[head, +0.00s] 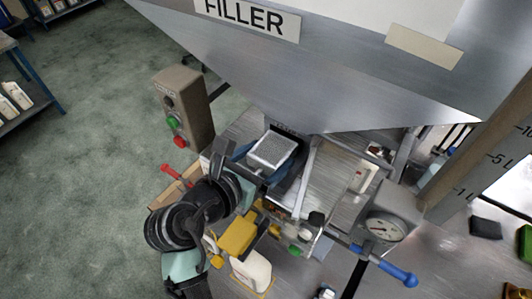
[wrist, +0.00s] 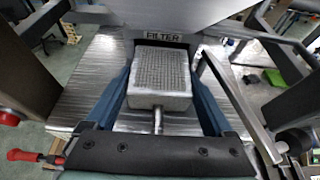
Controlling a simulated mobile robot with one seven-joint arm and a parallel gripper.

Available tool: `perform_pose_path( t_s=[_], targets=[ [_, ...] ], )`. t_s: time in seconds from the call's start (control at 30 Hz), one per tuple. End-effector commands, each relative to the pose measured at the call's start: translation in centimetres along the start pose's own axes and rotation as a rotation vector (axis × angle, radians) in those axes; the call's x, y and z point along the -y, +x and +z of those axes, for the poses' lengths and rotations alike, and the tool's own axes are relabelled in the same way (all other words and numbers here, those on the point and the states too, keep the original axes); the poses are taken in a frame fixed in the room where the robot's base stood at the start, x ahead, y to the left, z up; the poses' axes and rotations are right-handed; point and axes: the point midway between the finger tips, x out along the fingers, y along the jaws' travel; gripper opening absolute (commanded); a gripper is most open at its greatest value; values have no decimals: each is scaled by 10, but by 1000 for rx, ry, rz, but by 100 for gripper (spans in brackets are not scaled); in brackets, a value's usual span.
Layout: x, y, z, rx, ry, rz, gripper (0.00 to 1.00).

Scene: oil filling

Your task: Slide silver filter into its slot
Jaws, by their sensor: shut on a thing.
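The silver filter (wrist: 160,72) is a shallow metal box with a mesh top and a short rod handle pointing back at my gripper. It also shows in the head view (head: 272,149). My gripper (wrist: 161,80) has its blue fingers on both sides of the filter, shut on it. The filter lies about level, with its far edge close to the dark slot (wrist: 182,44) under the FILTER label (wrist: 161,36). The filter hides most of the slot, so I cannot tell whether its far edge is inside.
The big metal hopper marked FILLER (head: 330,80) hangs just above and behind. A raised metal bar (wrist: 228,95) stands close on the right. A control box with green and red buttons (head: 183,105) is on the left. A gauge (head: 387,228) and blue-handled lever (head: 395,273) are at lower right.

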Motion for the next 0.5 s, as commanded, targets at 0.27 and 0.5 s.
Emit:
perform_pose_path(
  t_s=[0.27,0.5],
  targets=[
    [0,1,-2,3,2,0,17],
    [0,1,-2,3,1,1,100]
  ],
)
